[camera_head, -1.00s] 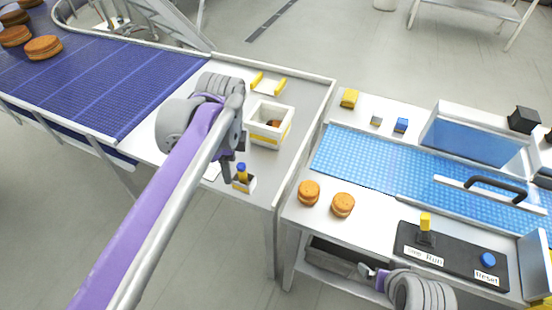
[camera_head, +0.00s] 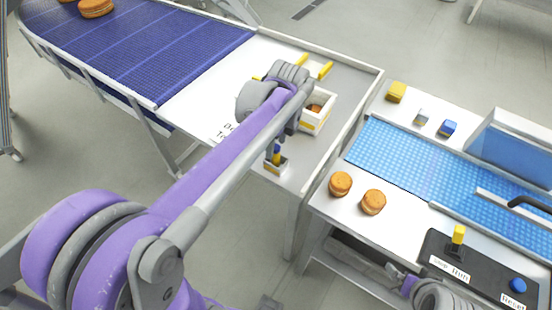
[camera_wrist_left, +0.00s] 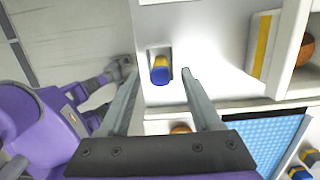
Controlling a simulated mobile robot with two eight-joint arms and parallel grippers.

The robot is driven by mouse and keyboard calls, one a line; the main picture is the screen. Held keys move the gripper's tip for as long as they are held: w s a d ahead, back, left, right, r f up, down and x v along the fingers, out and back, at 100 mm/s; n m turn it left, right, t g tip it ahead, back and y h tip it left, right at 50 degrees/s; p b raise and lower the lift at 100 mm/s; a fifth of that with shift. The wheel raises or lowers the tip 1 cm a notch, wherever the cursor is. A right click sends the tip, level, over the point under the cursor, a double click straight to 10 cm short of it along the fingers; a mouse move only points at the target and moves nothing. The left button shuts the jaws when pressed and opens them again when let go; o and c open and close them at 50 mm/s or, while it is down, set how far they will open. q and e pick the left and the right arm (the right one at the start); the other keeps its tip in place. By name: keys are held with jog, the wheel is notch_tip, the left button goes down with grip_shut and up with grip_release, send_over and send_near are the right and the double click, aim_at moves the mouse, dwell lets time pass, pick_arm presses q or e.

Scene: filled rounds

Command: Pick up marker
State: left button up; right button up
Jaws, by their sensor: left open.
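The marker (camera_head: 277,152), blue on top and yellow below, stands in a small white holder (camera_head: 284,168) near the front edge of the white table. My left gripper (camera_head: 273,144) is at the marker in the head view, partly covering it. In the left wrist view the open left gripper (camera_wrist_left: 160,76) has a finger on either side of the marker (camera_wrist_left: 160,68), with gaps visible; whether they touch it cannot be told. My right gripper (camera_head: 398,277) is low at the bottom right, beside the second table, and its jaws are too small to read.
A white box with a yellow stripe (camera_head: 318,118) stands just behind my left gripper. A blue conveyor (camera_head: 150,50) is on the left. The second table holds two filled rounds (camera_head: 340,184), a blue belt (camera_head: 400,165) and a button panel (camera_head: 455,262).

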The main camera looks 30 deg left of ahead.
pick_arm(q)
notch_tip(320, 180, down, 2)
jog(key=shift+a, duration=0.15)
jog(key=shift+c, duration=0.2)
grip_shut()
dwell(1.2)
